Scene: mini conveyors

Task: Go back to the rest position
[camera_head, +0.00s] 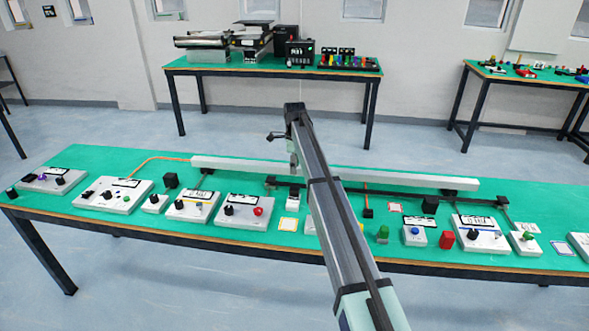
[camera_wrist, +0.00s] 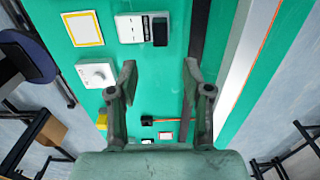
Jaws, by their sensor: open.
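My gripper (camera_wrist: 159,72) is open and empty in the wrist view, its two fingers apart over the green table (camera_wrist: 170,75). Below it lie a white box with a black block (camera_wrist: 160,30) and a white box with a round dial (camera_wrist: 97,75). In the head view my arm reaches from the bottom edge up over the table's middle. The gripper itself cannot be made out there, and the arm hides part of the table.
A long white bar (camera_head: 240,164) runs along the back. A second table (camera_head: 200,68) with equipment stands behind, across open floor.

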